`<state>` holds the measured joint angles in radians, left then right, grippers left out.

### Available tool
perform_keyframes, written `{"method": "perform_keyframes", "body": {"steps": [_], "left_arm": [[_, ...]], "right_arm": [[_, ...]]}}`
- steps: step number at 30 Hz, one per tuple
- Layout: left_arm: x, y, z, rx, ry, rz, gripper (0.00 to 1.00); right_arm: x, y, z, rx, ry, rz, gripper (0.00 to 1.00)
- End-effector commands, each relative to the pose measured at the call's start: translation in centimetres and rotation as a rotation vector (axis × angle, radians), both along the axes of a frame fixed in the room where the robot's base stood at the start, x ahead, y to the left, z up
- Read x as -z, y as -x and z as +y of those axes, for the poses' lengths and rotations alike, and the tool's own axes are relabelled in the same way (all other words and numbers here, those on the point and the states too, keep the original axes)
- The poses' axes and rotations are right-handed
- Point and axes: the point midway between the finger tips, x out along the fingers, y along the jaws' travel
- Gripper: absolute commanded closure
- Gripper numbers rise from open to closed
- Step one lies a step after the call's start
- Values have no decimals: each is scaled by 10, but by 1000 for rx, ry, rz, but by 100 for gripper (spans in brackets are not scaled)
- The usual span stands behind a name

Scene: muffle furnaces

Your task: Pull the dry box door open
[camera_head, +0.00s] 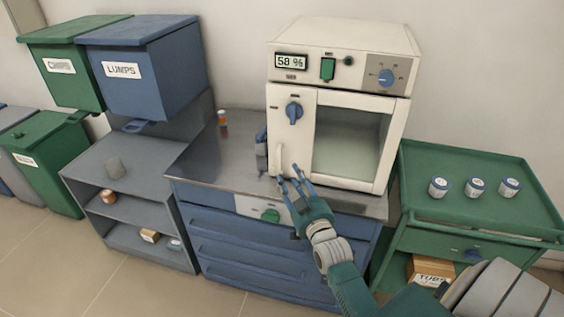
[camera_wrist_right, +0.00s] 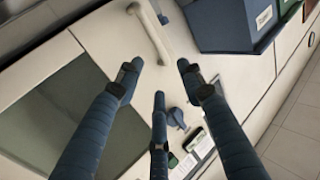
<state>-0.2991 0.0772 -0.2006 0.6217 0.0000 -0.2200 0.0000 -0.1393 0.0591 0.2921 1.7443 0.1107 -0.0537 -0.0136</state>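The dry box (camera_head: 340,60) is a cream cabinet with a "58 %" display on top. Its front door (camera_head: 305,155) has a large greenish window and looks shut. A pale handle (camera_head: 280,157) is low on the left of the front, below a blue knob (camera_head: 294,112). In the right wrist view the handle (camera_wrist_right: 150,32) lies just beyond the fingertips, and the knob (camera_wrist_right: 177,118) shows behind the fingers. My right gripper (camera_head: 290,180) has its three fingers spread in front of the door's lower left, near the handle; it is empty. My left gripper is out of view.
The dry box stands on a metal-topped blue cabinet (camera_head: 215,150). A green cart (camera_head: 490,165) with several small jars is at right. A grey shelf (camera_head: 95,155) and lidded bins (camera_head: 155,75) are at left. A small orange bottle (camera_head: 222,118) stands on the worktop.

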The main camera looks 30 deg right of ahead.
Motion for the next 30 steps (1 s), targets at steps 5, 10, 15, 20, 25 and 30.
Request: {"method": "perform_keyframes", "body": {"steps": [5,10,15,20,25,30], "left_arm": [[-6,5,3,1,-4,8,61],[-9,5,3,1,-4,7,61],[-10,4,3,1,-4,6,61],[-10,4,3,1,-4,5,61],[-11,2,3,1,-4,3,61],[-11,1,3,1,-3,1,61]], "right_arm": [[-3,-35,-10,0,0,0,62],[-2,-64,-18,0,0,0,62],[0,-81,-22,-1,0,2,62],[0,-87,-24,-1,0,2,62],[0,-87,-24,-1,0,2,62],[1,-87,-24,-1,0,2,86]]}}
